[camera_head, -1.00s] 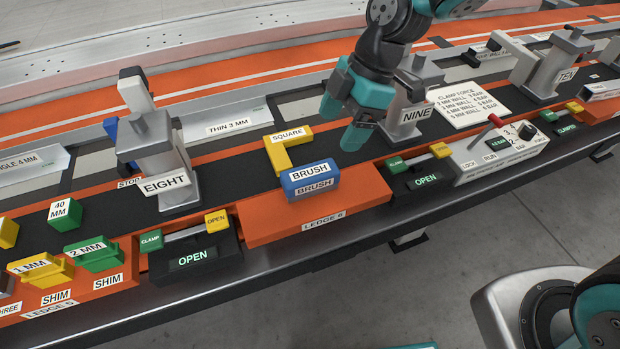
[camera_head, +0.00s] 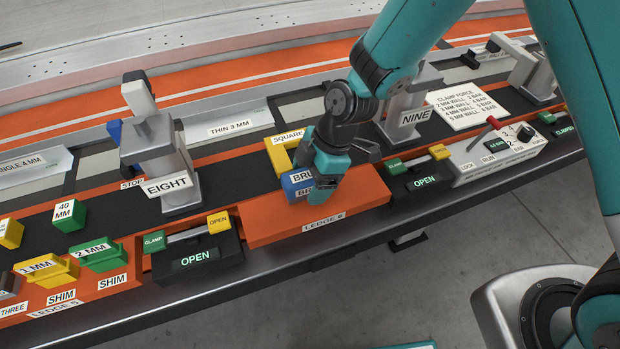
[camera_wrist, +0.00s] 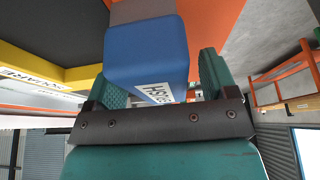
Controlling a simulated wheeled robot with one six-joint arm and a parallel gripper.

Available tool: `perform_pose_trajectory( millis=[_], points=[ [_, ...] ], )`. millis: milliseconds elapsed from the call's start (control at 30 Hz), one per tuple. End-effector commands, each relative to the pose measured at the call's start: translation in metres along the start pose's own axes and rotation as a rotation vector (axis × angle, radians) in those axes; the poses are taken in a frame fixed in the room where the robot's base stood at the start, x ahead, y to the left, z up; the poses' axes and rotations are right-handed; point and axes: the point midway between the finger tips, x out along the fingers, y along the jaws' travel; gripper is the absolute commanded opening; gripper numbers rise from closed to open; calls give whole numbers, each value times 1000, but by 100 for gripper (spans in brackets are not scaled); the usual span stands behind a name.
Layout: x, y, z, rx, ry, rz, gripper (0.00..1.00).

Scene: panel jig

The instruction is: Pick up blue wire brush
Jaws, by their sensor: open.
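The blue wire brush (camera_head: 297,185), labelled BRUSH, sits on the orange ledge 6 (camera_head: 335,210). In the head view its right part is hidden behind my gripper (camera_head: 326,185), which is down at the brush. In the wrist view the blue brush (camera_wrist: 148,50) shows between the two teal fingers of my gripper (camera_wrist: 160,82), one on each side. The jaws are open and I see no clear grip on the brush.
A yellow square (camera_head: 276,157) lies just behind the brush. Clamp post EIGHT (camera_head: 160,150) stands to the left and clamp post NINE (camera_head: 405,120) to the right. Clamp boxes marked OPEN (camera_head: 195,255) flank the ledge. Free floor lies in front.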

Motion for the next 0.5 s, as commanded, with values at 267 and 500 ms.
perform_pose_trajectory(
  millis=[267,500],
  points=[
    [0,0,0,0,0,1,79],
    [3,0,1,0,0,0,79]
  ],
)
